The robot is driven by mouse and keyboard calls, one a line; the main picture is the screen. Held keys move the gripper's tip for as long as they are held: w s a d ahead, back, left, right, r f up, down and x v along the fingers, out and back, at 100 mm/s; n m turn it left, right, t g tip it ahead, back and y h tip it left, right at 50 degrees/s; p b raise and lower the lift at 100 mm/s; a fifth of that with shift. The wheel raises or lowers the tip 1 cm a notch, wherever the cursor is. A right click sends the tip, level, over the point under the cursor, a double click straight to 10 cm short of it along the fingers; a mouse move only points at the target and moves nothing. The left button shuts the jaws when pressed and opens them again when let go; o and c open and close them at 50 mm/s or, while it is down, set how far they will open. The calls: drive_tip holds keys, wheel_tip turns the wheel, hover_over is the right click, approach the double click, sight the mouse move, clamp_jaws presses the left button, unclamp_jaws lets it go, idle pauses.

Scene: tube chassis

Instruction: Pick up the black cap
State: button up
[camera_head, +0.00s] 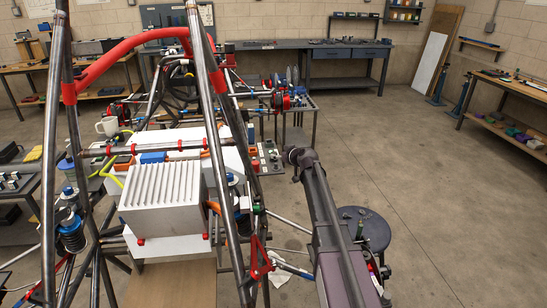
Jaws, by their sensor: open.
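I cannot make out the black cap with certainty. Small dark items lie on the round dark stool (376,232) right of my arm, too small to identify. My arm reaches up from the bottom edge, right of the tube chassis (214,85), with a dark joint at its upper end. I cannot pick out my gripper's fingers in this view. My arm covers part of the stool and floor.
A white ribbed box (162,198) sits inside the chassis tubes. A wooden board (173,284) lies in front of it. A dark workbench (345,55) stands at the back, and a wooden bench (512,90) at the right. The concrete floor (455,210) at right is clear.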

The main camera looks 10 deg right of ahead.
sight(275, 153)
drive_tip(key=shift+f+b+x, duration=0.1)
drive_tip(key=shift+b+x, duration=0.5)
drive_tip(key=shift+x, duration=0.7)
drive_tip(key=shift+f+b+x, duration=0.15)
drive_tip(key=shift+b+x, duration=0.4)
drive_tip(key=shift+x, duration=0.7)
drive_tip(key=shift+s, duration=0.15)
drive_tip(key=c, duration=0.9)
